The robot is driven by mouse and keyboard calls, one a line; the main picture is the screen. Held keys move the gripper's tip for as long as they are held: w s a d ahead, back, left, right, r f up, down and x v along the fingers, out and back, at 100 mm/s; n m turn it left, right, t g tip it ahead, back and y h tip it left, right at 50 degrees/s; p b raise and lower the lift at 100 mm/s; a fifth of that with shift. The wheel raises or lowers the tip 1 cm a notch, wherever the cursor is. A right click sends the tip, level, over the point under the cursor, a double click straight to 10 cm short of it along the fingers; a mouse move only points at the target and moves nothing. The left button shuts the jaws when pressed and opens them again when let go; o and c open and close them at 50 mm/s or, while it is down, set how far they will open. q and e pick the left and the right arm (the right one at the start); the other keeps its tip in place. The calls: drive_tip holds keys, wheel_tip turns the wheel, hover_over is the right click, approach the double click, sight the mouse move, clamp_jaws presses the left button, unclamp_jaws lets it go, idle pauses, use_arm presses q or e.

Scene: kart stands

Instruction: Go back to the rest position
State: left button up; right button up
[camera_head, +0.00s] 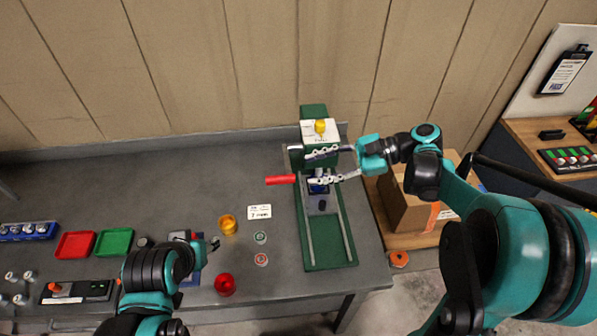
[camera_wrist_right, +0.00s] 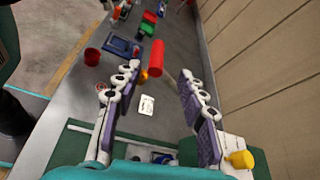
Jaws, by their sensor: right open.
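My right gripper (camera_head: 318,168) is open at the green press-like stand (camera_head: 327,245), its fingers pointing left near the red handle (camera_head: 280,180). In the right wrist view the two fingers (camera_wrist_right: 160,90) stand wide apart with nothing held between them. The red handle (camera_wrist_right: 157,58) shows there beyond the gap. The stand's white top carries a yellow knob (camera_head: 320,126). My left gripper (camera_head: 208,244) is low over the front of the grey table, by a blue item; its fingers are too small and partly hidden to judge.
A yellow cup (camera_head: 228,224), a red cup (camera_head: 225,285) and a white label card (camera_head: 259,211) lie left of the stand. Red (camera_head: 75,245) and green (camera_head: 114,241) trays are farther left. A cardboard box (camera_head: 405,210) stands right of the table, close under my right arm.

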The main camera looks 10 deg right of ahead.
drive_tip(key=shift+v, duration=0.75)
drive_tip(key=s+a+f+n+t+h+b, duration=0.1)
drive_tip(key=s+a+f+n+h+b, duration=0.1)
drive_tip(key=s+f+n+h+b, duration=0.5)
drive_tip(key=s+d+f+n+t+h+b, duration=0.1)
drive_tip(key=s+d+f+n+t+h, duration=0.1)
drive_tip(key=f, duration=0.4)
drive_tip(key=s+d+f+n+t+h+b, duration=0.2)
drive_tip(key=s+d+f+n+h, duration=0.1)
drive_tip(key=d+f+n+h, duration=0.1)
drive_tip(key=d+f+n, duration=0.1)
drive_tip(key=f+n, duration=0.1)
drive_tip(key=shift+s+d+n+h+b, duration=0.3)
drive_tip(key=shift+s+d, duration=0.05)
